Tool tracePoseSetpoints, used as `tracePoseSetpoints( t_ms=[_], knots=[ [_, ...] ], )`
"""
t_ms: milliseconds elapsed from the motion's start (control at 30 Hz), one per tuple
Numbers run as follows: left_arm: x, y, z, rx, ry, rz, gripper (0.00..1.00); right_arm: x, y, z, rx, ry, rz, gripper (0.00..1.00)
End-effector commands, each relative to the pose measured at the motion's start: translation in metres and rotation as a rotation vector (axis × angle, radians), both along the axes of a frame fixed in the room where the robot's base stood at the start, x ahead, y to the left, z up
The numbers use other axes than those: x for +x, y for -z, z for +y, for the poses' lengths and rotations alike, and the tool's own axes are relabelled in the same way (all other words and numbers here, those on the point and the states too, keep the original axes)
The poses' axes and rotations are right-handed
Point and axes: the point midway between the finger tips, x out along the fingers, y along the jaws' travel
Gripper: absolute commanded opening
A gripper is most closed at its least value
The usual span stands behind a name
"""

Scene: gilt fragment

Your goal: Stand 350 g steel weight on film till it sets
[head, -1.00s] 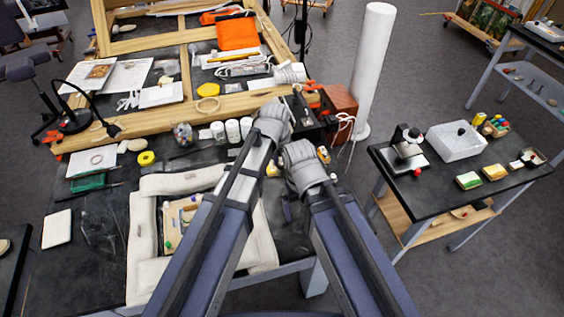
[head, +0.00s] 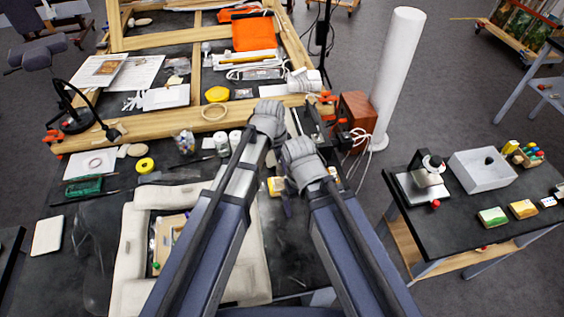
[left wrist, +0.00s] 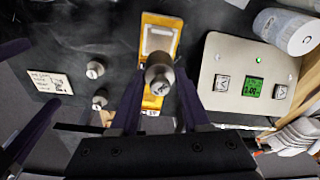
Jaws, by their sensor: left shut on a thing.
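In the left wrist view my left gripper (left wrist: 160,76) is shut on a steel weight (left wrist: 160,84) with a marked top. The weight is in front of a gold-orange piece with a pale panel (left wrist: 158,40); I cannot tell whether they touch. Two more steel weights (left wrist: 95,70) (left wrist: 100,98) stand to the left. In the head view my left gripper (head: 271,158) hangs below its grey wrist, its fingertips unclear. I cannot make out the film.
In the left wrist view, a panel with a green display (left wrist: 230,55) lies right of the weight, near a white jar (left wrist: 285,32). In the head view, a pale padded frame (head: 128,250) lies left of my arms. A side table (head: 450,235) is at right.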

Motion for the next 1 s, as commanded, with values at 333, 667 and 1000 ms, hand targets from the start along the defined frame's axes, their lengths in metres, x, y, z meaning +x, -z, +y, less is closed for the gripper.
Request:
tracePoseSetpoints(
  t_ms=[333, 667, 1000],
  knots=[
    [0.000, 0.019, 0.000, 0.000, -0.001, 0.000, 0.00, 0.000, 0.019, 0.000, 0.000, 0.001, 0.000, 1.00],
    [0.000, 0.048, 0.000, 0.000, -0.001, 0.000, 0.00, 0.000, 0.048, 0.000, 0.000, 0.001, 0.000, 1.00],
    [0.000, 0.055, 0.000, 0.000, -0.001, 0.000, 0.00, 0.000, 0.055, 0.000, 0.000, 0.001, 0.000, 1.00]
  ],
)
